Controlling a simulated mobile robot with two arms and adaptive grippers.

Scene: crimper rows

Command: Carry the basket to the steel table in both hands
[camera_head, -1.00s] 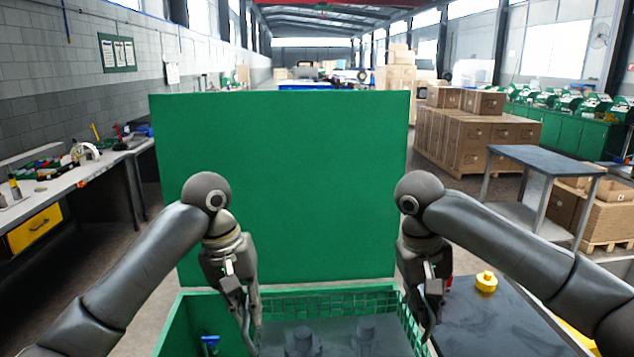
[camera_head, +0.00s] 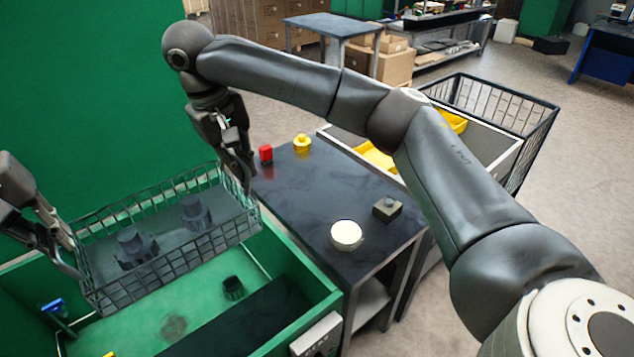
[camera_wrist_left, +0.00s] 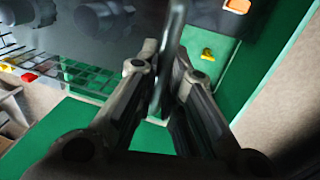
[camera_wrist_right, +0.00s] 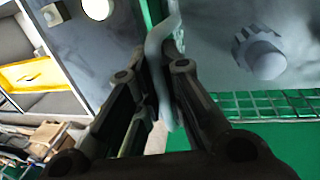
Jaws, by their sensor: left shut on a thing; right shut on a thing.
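A dark wire basket (camera_head: 172,263) with two dark stepped cylindrical parts (camera_head: 195,212) in it is over the rear part of a green open-topped bin (camera_head: 290,250). I cannot tell whether it clears the bin floor. My left gripper (camera_head: 70,262) is shut on the basket's left end; a bar between its fingers shows in the left wrist view (camera_wrist_left: 168,75). My right gripper (camera_head: 245,180) is shut on the basket's right end, with a bar between its fingers in the right wrist view (camera_wrist_right: 158,70). A dark-topped metal table (camera_head: 310,200) stands right of the bin.
On the dark table are a red block (camera_head: 266,154), a yellow part (camera_head: 302,143), a cream disc (camera_head: 346,235) and a dark block (camera_head: 387,208). A wire cart (camera_head: 500,105) and yellow trays stand beyond. A green panel (camera_head: 80,100) rises behind the bin. A blue-grey table (camera_head: 335,25) stands farther back.

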